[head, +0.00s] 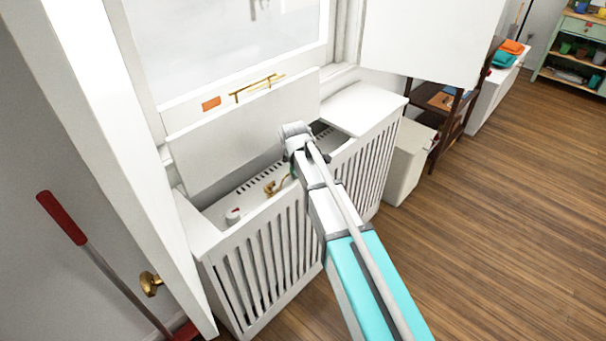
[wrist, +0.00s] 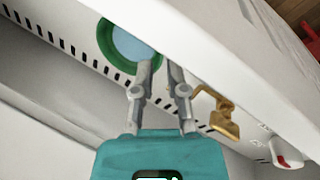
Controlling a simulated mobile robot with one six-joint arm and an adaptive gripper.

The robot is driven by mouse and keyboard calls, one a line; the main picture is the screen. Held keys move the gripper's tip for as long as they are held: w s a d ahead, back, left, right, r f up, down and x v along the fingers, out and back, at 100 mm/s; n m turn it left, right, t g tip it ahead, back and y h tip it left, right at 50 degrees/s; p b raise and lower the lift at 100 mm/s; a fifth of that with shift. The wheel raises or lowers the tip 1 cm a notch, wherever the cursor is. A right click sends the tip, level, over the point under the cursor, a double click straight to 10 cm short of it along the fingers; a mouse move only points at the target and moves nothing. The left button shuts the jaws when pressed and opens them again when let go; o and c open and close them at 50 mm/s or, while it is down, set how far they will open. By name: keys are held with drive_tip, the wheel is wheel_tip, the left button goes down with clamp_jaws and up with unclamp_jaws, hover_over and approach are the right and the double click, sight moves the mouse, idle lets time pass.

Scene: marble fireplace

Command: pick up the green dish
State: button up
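The green dish (wrist: 106,45) has a round green rim and a pale blue middle. It shows in the wrist view at the top, inside the radiator cover, close to its slotted panel. In the head view only a small green sliver shows beside my arm. My gripper (wrist: 164,62) reaches over the right part of the dish's rim, with one finger in front of the dish and the other just right of it. The fingers are close together. They hide that part of the rim, and I cannot tell whether they touch or clamp it.
The white radiator cover (head: 262,250) stands under the window with its lid (head: 245,130) raised. Inside are a brass valve (wrist: 222,118) and a white knob with red (wrist: 285,153). A door (head: 115,150) stands at the left. Wooden floor (head: 480,220) is clear at the right.

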drive_tip(key=shift+b+x, duration=1.9)
drive_tip(key=shift+x, duration=0.3)
drive_tip(key=shift+c, duration=0.2)
clamp_jaws()
